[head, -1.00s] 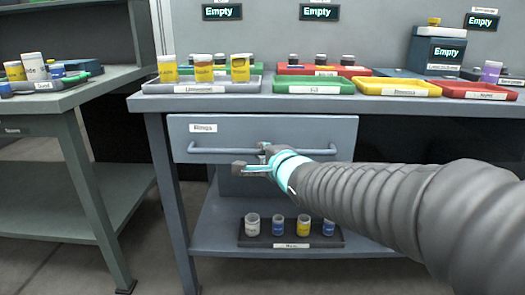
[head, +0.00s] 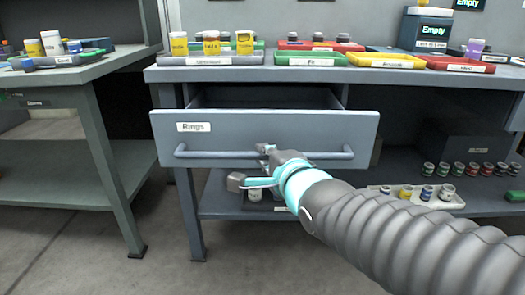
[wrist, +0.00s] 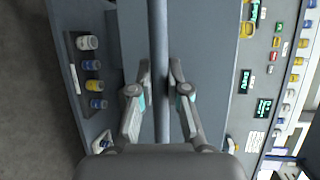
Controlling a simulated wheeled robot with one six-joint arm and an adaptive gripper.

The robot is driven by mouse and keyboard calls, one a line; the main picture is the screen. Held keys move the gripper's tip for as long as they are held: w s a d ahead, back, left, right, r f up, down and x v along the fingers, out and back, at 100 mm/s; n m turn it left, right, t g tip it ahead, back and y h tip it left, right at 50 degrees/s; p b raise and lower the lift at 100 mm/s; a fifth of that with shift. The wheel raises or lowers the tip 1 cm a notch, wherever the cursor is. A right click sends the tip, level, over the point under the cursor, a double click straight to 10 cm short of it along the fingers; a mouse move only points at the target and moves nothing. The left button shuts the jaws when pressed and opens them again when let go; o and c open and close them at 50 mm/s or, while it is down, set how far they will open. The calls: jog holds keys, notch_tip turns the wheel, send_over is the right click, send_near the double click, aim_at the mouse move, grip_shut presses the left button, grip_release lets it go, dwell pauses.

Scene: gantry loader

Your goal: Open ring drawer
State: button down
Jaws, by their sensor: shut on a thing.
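The grey ring drawer (head: 300,128), labelled "Rings", stands pulled out from under the bench top, with its dark inside showing behind the front. A long bar handle (head: 205,154) runs across its front. In the wrist view the handle (wrist: 158,50) runs from the top down between the two fingers of my gripper (wrist: 160,75). The drawer's contents are not visible.
The bench top (head: 215,74) carries a grey tray of yellow containers, a green tray (head: 310,59), a yellow tray (head: 385,62) and a red tray (head: 462,65). Jars stand on the lower shelf. A side bench (head: 50,95) is at left; floor is clear between.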

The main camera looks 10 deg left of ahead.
jog(key=shift+s+d, duration=0.1)
jog(key=shift+s, duration=0.5)
jog(key=c, duration=1.1)
grip_release()
jog(key=shift+c, duration=0.2)
jog(key=v, duration=0.7)
jog(key=shift+s, duration=0.2)
